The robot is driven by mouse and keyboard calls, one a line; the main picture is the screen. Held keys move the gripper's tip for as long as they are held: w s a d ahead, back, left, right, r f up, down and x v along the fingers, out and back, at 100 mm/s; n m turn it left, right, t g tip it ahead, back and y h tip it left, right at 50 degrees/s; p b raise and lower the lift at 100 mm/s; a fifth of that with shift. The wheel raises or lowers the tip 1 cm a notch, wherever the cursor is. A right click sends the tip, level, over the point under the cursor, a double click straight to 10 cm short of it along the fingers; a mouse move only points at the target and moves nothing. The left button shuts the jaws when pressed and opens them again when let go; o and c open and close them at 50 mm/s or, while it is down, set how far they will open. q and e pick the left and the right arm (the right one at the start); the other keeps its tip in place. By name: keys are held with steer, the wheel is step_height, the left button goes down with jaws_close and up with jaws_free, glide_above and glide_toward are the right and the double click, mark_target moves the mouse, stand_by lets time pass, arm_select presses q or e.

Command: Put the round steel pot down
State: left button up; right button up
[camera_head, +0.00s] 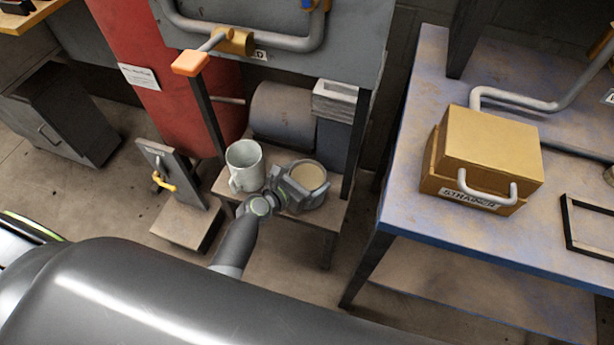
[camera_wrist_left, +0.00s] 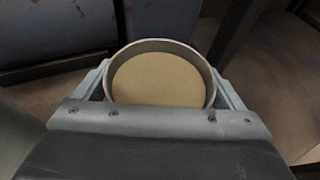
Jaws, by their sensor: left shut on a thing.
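The round steel pot (camera_head: 309,177) is in the head view, over the right part of a low shelf. It is upright and its inside looks tan. My left gripper (camera_head: 296,189) is shut on the pot from its left and near side. In the left wrist view the pot (camera_wrist_left: 160,82) sits between the two fingers, with its near wall hidden by the gripper body. I cannot tell whether its base touches the shelf. My right gripper is in neither view.
A pale mug (camera_head: 244,167) stands on the low shelf (camera_head: 318,216) left of the pot. A grey motor-like cylinder (camera_head: 284,112) is behind. A blue-grey table (camera_head: 400,196) with a yellow box (camera_head: 488,150) stands at the right. A red cylinder (camera_head: 180,75) stands back left.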

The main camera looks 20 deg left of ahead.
arm_select(q)
steer(key=o, duration=1.7)
steer(key=shift+f, duration=0.1)
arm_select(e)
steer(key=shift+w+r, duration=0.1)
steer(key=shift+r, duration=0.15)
arm_select(q)
steer(key=p+v, duration=0.2)
steer(key=v, duration=1)
steer(key=shift+a, duration=0.1)
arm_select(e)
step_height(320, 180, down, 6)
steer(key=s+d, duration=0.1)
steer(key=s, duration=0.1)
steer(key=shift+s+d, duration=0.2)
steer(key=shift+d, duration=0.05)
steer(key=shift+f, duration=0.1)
